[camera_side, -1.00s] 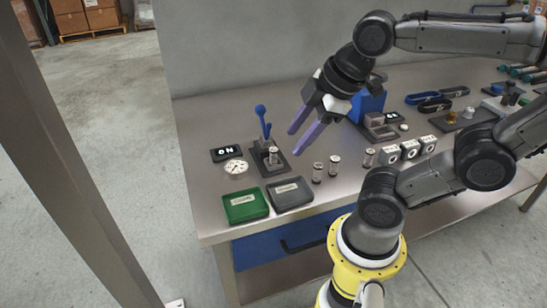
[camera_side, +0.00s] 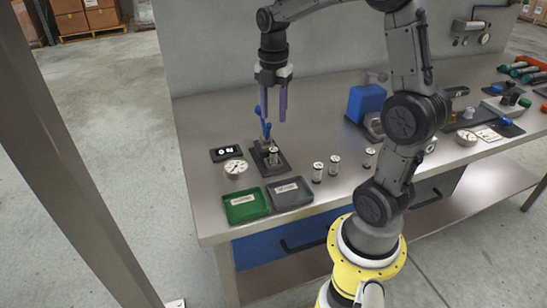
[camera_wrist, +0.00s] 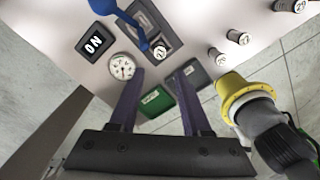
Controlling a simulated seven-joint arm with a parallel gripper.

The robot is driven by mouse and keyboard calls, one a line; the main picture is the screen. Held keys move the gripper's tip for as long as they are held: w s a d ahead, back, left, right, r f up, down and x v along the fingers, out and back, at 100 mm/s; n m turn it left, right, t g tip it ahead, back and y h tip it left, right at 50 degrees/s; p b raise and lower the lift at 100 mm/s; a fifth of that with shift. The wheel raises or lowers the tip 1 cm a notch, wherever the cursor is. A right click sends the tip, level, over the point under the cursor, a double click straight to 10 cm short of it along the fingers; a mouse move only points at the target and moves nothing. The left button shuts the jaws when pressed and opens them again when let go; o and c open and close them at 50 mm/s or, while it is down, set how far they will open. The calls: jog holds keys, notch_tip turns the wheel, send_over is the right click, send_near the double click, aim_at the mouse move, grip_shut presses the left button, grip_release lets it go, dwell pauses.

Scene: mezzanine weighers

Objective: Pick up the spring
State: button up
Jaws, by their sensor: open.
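A small silvery spring-like cylinder (camera_side: 274,156) stands on the dark plate of a tester (camera_side: 281,168) with a blue lever (camera_side: 264,124). In the wrist view its pale, marked top (camera_wrist: 159,51) shows beyond my fingertips. Similar cylinders stand on the bench to the right: one (camera_side: 318,173), a second (camera_side: 334,166) and a third (camera_side: 369,158). Which one the task means is not clear. My gripper (camera_side: 273,119) points down with its purple fingers apart and empty, above the tester and close to the lever. The fingers show in the wrist view (camera_wrist: 158,80).
A green tray (camera_side: 245,219) and a grey tray (camera_side: 291,207) sit at the bench's front left edge. A dial gauge (camera_side: 235,168) and a black display reading "ON" (camera_side: 225,154) are left of the tester. A blue block (camera_side: 365,102) stands behind, to the right.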

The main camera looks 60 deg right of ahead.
aim_at(274, 149)
notch_tip(274, 149, down, 13)
jog(key=shift+f, duration=0.1)
grip_shut()
dwell(0.7)
